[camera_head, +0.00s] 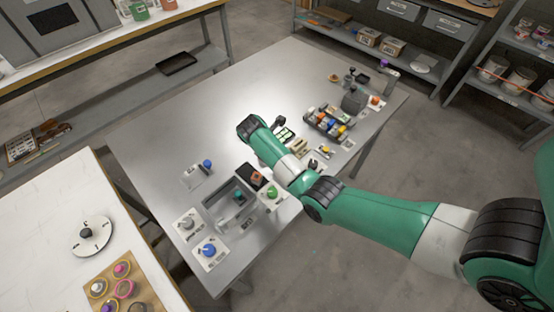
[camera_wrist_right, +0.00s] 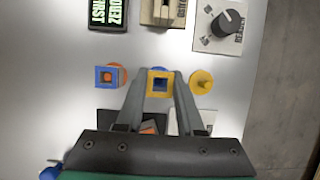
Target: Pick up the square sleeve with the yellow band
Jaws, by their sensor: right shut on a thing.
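My right gripper (camera_wrist_right: 161,76) has its two fingers on either side of the square sleeve with the yellow band (camera_wrist_right: 160,73), shut on it. From above, the sleeve shows a yellow square rim with a dark blue inside. To its left is a blue square-holed piece with an orange round part (camera_wrist_right: 108,76). To its right is a round yellow piece with a peg (camera_wrist_right: 201,81). Whether the sleeve is clear of the table cannot be told. In the head view my right arm reaches over the grey table, and its gripper and the sleeve cannot be made out. My left gripper is not in view.
Near the gripper are a black display with green text (camera_wrist_right: 108,12), a beige block (camera_wrist_right: 163,12) and a black knob on a white plate (camera_wrist_right: 228,22). A clear bin (camera_head: 222,214), a blue knob (camera_head: 209,250) and a rack of bottles (camera_head: 326,122) stand on the grey table (camera_head: 150,130).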

